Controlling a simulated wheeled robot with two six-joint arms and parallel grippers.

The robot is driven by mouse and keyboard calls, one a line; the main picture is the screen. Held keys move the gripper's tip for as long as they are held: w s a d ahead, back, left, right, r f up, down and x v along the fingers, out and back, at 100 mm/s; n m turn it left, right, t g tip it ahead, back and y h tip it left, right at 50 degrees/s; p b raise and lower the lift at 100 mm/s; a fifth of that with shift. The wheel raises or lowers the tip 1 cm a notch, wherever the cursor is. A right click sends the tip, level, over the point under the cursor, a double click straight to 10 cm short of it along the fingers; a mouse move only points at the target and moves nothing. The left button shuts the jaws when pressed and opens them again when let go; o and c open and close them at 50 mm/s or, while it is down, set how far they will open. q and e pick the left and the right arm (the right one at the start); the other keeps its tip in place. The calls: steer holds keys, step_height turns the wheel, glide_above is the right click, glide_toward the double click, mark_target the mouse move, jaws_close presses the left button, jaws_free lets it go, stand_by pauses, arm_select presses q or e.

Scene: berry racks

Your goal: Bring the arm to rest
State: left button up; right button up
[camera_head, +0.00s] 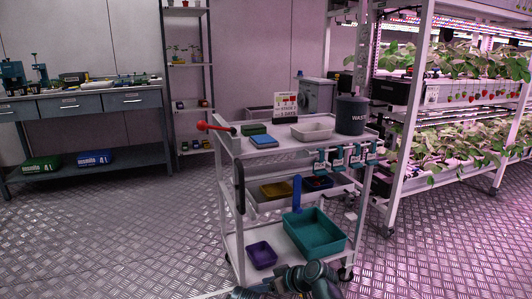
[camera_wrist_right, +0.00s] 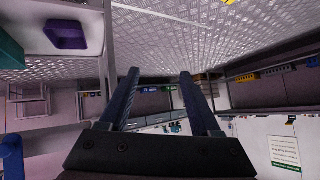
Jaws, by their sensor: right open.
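My right arm comes in at the bottom of the head view, in front of the cart's lower shelf, its end cut off by the frame edge. In the right wrist view my right gripper (camera_wrist_right: 159,76) is open, its two dark fingers apart with nothing between them. The wrist view looks tilted, with the floor at the top. The cart (camera_head: 232,243) stands close by. A purple bin (camera_head: 261,254) and a teal bin (camera_head: 314,232) are on its lower shelf; the purple bin also shows in the wrist view (camera_wrist_right: 66,35). My left gripper is out of view.
The cart's top holds a white tray (camera_head: 312,128), a dark waste bin (camera_head: 352,115) and a small sign (camera_head: 285,104). Plant racks (camera_head: 400,150) stand to the right, a workbench (camera_head: 85,105) to the left. The floor (camera_head: 120,230) left of the cart is clear.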

steer(key=s+d+m+g+h+p, duration=0.25)
steer(key=s+h, duration=0.25)
steer(key=s, duration=0.4)
steer(key=s+d+m+g+h+p, duration=0.1)
steer(key=s+d+g+h+p, duration=0.25)
steer(key=s, duration=0.55)
arm_select(q)
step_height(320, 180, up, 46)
steer(key=p, duration=3.8)
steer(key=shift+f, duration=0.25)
arm_select(e)
step_height(320, 180, up, 38)
steer(key=h, duration=0.1)
steer(key=shift+f, duration=0.25)
